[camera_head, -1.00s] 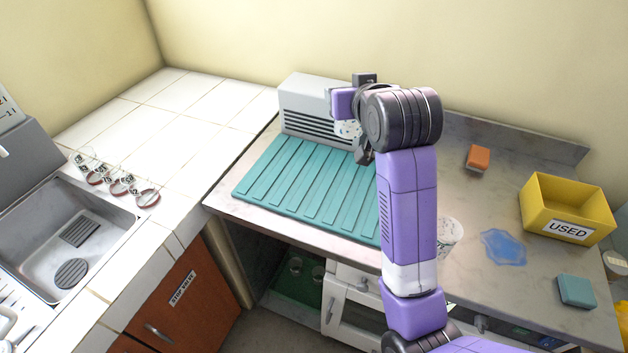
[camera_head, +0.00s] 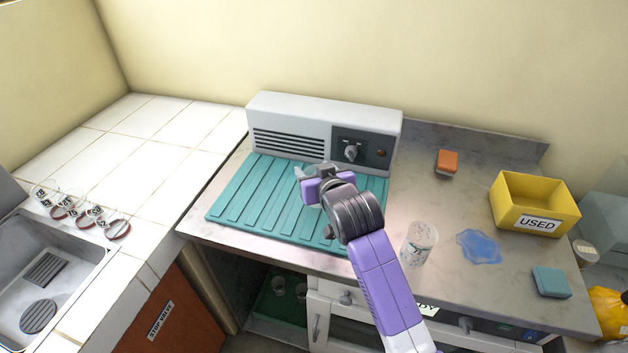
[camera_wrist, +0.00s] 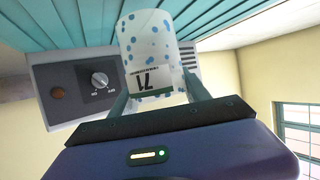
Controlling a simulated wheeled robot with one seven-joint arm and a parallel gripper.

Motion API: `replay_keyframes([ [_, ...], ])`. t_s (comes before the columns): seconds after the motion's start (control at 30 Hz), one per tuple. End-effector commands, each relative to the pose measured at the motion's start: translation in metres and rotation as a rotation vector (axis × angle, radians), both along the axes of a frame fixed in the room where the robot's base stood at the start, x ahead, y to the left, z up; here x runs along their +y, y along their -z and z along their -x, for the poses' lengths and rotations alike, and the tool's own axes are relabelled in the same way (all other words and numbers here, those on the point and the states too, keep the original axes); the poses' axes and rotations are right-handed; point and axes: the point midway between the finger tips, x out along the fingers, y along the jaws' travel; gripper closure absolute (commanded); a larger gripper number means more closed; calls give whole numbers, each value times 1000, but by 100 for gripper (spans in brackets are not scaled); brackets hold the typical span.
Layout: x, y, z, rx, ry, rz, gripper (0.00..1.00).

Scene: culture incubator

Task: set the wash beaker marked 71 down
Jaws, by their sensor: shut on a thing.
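The wash beaker marked 71 (camera_wrist: 148,42) is white with blue spots and a dark-edged label. In the wrist view it sits between the two fingers of my gripper (camera_wrist: 158,90), which is shut on it. The picture there is upside down, with the teal ribbed mat (camera_head: 240,205) along the top. In the head view my gripper (camera_head: 314,180) is over the mat, in front of the grey box with a dial (camera_head: 290,115). The held beaker is mostly hidden there by the gripper. I cannot tell whether its base touches the mat.
Another speckled beaker (camera_head: 418,243) stands on the counter right of the mat, beside a blue puddle (camera_head: 480,247). A yellow USED bin (camera_head: 535,203), an orange sponge (camera_head: 447,161) and a teal sponge (camera_head: 551,282) are further right. The mat's left part is clear.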

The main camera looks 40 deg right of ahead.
Motion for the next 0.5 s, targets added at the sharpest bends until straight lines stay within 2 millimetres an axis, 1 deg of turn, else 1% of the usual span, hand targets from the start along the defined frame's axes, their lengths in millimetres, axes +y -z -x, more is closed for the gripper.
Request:
replay_keyframes([
  [0.03,0,10,1,5,0,-1,86],
  [0.1,0,20,1,5,0,-2,86],
  [0.2,0,30,0,3,0,-1,86],
  [0.5,0,31,0,0,0,0,86],
])
